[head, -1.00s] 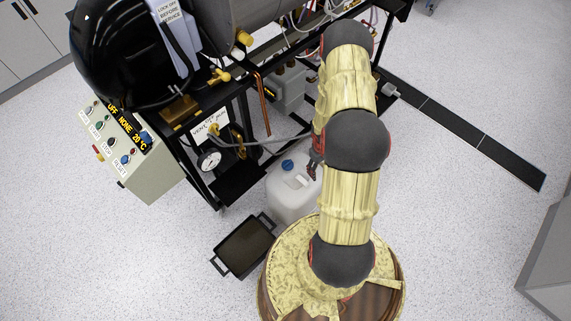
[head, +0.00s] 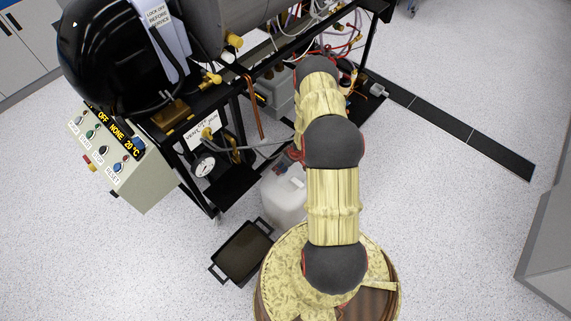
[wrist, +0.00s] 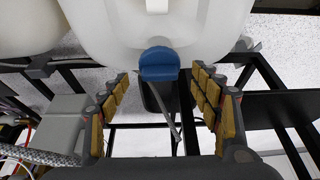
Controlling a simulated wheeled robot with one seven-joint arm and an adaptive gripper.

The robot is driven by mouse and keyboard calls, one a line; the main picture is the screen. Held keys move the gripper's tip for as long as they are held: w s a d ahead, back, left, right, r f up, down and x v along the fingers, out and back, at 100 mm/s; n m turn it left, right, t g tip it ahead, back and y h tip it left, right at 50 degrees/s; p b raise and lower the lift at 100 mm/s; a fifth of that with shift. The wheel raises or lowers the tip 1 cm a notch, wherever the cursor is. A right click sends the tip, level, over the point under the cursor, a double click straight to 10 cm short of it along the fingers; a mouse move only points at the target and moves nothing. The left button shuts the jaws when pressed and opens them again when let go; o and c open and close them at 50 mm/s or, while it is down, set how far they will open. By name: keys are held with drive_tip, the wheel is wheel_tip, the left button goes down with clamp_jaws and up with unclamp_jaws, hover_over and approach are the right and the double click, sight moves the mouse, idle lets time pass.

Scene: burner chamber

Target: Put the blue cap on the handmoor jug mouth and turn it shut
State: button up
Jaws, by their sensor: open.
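The white jug (head: 287,203) stands on the floor beside the machine frame, left of my arm in the head view. It fills the top middle of the wrist view (wrist: 105,25). The blue cap (wrist: 160,66) is at the jug's near end in the wrist view and looks seated at the mouth; I cannot tell whether it is screwed tight. My gripper (wrist: 159,77) is open, with its padded fingers on either side of the cap and visible gaps to it. In the head view my arm and wrist hide most of the gripper and cap.
A black tray (head: 242,251) lies on the floor left of the jug. The burner's black frame (head: 187,165) with a gauge (head: 204,166) and hoses stands close behind the jug. The control box (head: 125,165) is at the left.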

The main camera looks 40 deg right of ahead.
drive_tip(key=shift+b+x, duration=0.35)
drive_tip(key=shift+x, duration=1.05)
drive_tip(key=shift+c, duration=0.6)
clamp_jaws()
drive_tip(key=shift+m+h+b, duration=0.8)
drive_tip(key=shift+m+b, duration=1.2)
drive_tip(key=shift+b, duration=0.2)
drive_tip(key=shift+m+b, duration=0.4)
drive_tip(key=shift+b, duration=0.05)
drive_tip(key=shift+m+g+h, duration=0.3)
drive_tip(key=shift+m, duration=0.3)
drive_tip(key=shift+m+h, duration=0.4)
drive_tip(key=shift+m, duration=0.9)
drive_tip(key=m+g+h+p, duration=0.1)
drive_tip(key=m+p, duration=0.1)
drive_tip(key=p, duration=0.1)
drive_tip(key=shift+r+m+p, duration=0.1)
drive_tip(key=shift+m+p, duration=0.25)
drive_tip(key=shift+m, duration=0.05)
